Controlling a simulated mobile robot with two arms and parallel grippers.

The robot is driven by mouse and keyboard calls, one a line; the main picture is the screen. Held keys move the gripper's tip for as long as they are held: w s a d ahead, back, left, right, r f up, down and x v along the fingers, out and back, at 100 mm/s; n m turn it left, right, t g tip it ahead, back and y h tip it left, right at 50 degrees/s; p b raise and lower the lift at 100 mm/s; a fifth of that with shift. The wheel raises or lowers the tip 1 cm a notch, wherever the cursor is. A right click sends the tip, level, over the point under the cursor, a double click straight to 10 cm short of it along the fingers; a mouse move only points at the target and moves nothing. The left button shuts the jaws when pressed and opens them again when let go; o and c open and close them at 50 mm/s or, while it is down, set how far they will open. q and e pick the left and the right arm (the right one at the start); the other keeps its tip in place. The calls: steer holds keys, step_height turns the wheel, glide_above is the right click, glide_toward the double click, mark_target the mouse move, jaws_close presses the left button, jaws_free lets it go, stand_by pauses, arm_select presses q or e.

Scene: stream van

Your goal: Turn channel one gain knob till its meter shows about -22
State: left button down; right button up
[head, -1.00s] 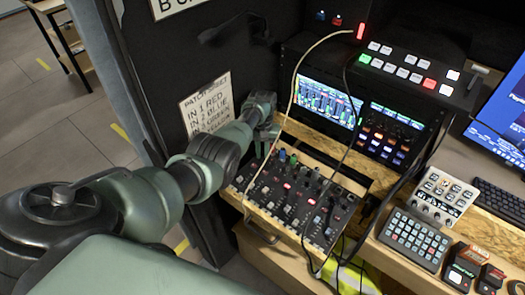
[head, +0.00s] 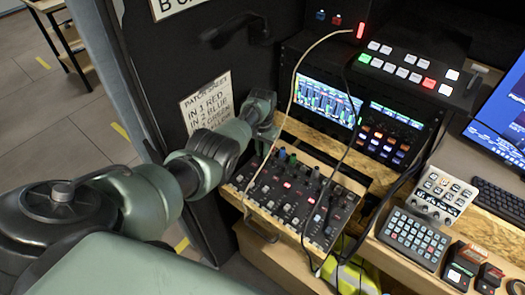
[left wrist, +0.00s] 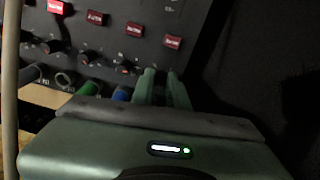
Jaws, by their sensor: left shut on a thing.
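The audio mixer (head: 300,197) lies on a wooden shelf in the head view, with knobs, lit red buttons and cables. My left gripper (left wrist: 161,75) reaches its far left corner; in the left wrist view its two green fingers are close together against the panel, at the end of a knob row (left wrist: 124,70). They are shut on a small knob, which they hide. The meter screen (head: 325,102) behind the mixer shows coloured bars; its values are too small to read. My right gripper is not in view.
A pale cable (head: 293,90) and a black cable cross in front of the screen and mixer. A patch sheet (head: 206,104) hangs on the dark wall beside my arm. A switcher (head: 410,72), keypad (head: 414,238) and small console (head: 441,195) stand to the right.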

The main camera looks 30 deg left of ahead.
arm_select(q)
steer(key=shift+r, duration=0.1)
steer(key=c, duration=1.4)
jaws_free()
step_height(320, 180, up, 6)
steer(key=shift+r+p, duration=0.2)
steer(key=shift+p, duration=0.45)
steer(key=shift+r, duration=0.65)
steer(key=shift+s+f, duration=0.1)
